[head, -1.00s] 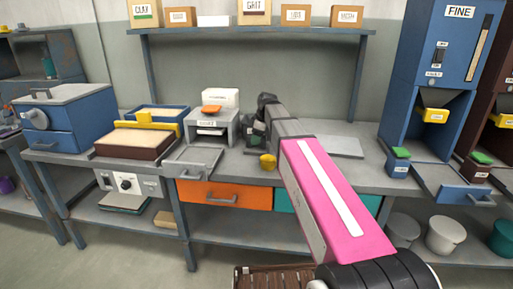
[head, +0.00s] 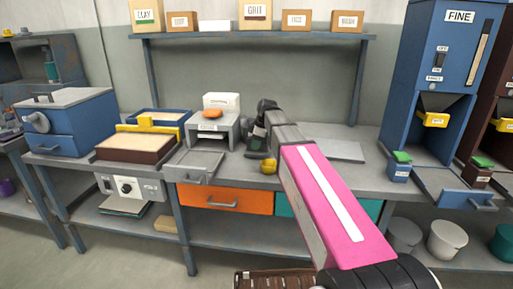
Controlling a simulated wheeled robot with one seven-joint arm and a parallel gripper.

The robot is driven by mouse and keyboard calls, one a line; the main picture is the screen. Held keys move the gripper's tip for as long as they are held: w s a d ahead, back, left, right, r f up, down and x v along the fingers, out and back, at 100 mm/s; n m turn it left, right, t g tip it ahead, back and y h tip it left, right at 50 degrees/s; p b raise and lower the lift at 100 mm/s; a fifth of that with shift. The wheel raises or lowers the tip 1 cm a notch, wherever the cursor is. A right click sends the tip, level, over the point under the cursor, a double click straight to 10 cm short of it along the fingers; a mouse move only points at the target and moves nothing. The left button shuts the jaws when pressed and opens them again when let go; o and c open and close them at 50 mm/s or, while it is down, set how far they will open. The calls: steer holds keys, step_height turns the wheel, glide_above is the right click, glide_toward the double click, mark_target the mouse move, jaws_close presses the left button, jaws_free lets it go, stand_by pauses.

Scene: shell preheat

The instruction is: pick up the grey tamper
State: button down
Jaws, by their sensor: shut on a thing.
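My gripper (head: 264,128) is at the end of my pink and grey arm, above the back of the workbench, just right of the small grey press. It is shut on a dark grey thing (head: 257,153) that looks like the grey tamper. My gripper and wrist hide much of it. Its lower end shows close to the bench top, and I cannot tell whether it touches the bench.
A yellow knob-like thing (head: 268,166) lies at the bench's front edge. The grey press (head: 212,128) with a tray stands left. A flat grey plate (head: 343,151) lies right. A shelf (head: 255,37) with labelled boxes hangs above. A blue FINE dispenser (head: 432,85) stands right.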

step_height(320, 180, up, 9)
steer(key=shift+r, duration=0.15)
stand_by(0.4)
steer(key=c, duration=1.5)
jaws_free()
steer(key=shift+c, duration=1.2)
steer(key=shift+s, duration=0.1)
